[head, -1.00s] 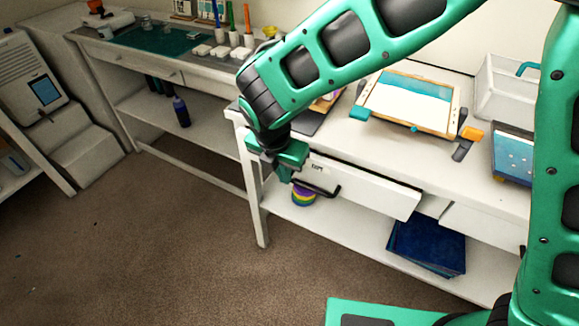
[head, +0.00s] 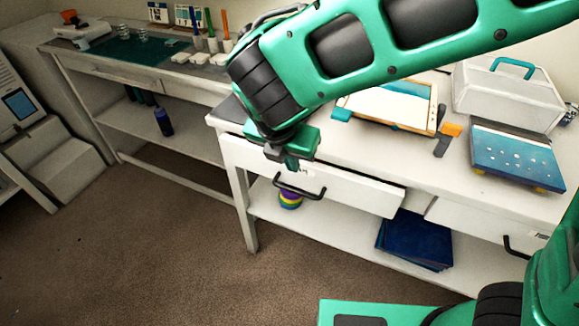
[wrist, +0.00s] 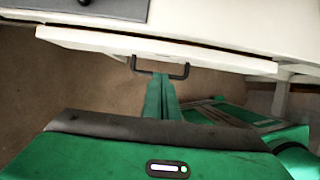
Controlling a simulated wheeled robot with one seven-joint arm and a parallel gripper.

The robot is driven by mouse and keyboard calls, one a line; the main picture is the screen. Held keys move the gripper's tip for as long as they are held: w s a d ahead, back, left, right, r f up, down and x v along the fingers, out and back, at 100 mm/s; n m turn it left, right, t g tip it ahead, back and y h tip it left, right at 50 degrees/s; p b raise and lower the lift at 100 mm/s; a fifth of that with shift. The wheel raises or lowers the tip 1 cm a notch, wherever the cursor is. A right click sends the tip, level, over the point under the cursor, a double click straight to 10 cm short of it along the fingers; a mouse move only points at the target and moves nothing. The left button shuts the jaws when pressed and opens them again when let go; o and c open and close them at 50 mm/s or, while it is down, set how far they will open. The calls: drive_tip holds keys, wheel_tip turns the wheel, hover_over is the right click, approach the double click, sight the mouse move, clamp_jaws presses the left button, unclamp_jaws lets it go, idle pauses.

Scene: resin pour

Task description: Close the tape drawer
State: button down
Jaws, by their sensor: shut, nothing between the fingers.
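The tape drawer (head: 345,190) is the white left drawer of the near bench in the head view. It stands partly out, with a dark gap along its top edge. Its black bar handle (head: 299,188) is on the front; the drawer front (wrist: 180,52) and handle (wrist: 187,72) also show in the wrist view. My gripper (head: 290,163) is shut and empty, in front of the drawer just above the handle in the picture. In the wrist view its green fingertips (wrist: 160,78) reach the middle of the handle; I cannot tell whether they touch it.
A second drawer (head: 470,222) with a black handle is to the right. Dark blue sheets (head: 415,240) lie on the lower shelf. Floor in front is clear.

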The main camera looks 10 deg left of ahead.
drive_tip(key=x, duration=0.9)
drive_tip(key=shift+w+f, duration=0.1)
drive_tip(key=shift+f, duration=0.2)
